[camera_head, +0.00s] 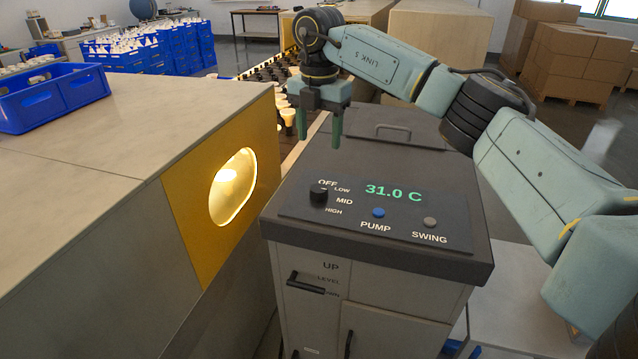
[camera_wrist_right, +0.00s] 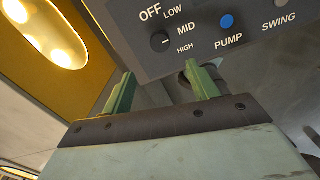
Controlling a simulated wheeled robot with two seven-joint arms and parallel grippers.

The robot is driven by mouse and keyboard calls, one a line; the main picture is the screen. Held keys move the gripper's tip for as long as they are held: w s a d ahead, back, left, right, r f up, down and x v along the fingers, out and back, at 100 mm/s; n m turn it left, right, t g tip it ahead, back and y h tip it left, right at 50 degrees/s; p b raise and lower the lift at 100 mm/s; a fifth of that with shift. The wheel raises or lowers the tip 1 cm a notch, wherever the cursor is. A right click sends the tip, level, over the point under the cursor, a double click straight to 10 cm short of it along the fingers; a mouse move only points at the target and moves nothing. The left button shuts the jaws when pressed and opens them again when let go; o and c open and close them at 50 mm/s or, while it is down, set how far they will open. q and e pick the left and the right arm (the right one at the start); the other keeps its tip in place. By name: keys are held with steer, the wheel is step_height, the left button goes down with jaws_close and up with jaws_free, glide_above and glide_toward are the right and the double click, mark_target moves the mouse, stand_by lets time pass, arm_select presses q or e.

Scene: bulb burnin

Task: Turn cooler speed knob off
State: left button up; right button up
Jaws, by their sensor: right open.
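The cooler speed knob (camera_head: 318,193) is a small black round knob on the dark control panel (camera_head: 289,205) on top of the cooler. OFF, LOW, MID and HIGH are printed beside it. In the right wrist view the knob (camera_wrist_right: 160,41) has a light mark on its right side, seemingly toward HIGH; its exact setting is hard to tell. My right gripper (camera_head: 321,141) is open and empty, above and behind the knob in the head view. In the wrist view its two green fingers (camera_wrist_right: 160,70) are spread below the knob, apart from it. My left gripper is out of view.
The panel also has a blue PUMP button (camera_head: 379,212), a grey SWING button (camera_head: 430,221) and a green 31.0 C display (camera_head: 393,192). A lid handle (camera_head: 393,131) stands behind. A yellow panel with a lit window (camera_head: 233,187) stands close left.

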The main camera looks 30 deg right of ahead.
mark_target(319, 188)
step_height(319, 188, down, 13)
steer(key=shift+f+p, duration=0.1)
steer(key=shift+p, duration=0.55)
steer(key=shift+c, duration=0.5)
steer(key=c, duration=0.9)
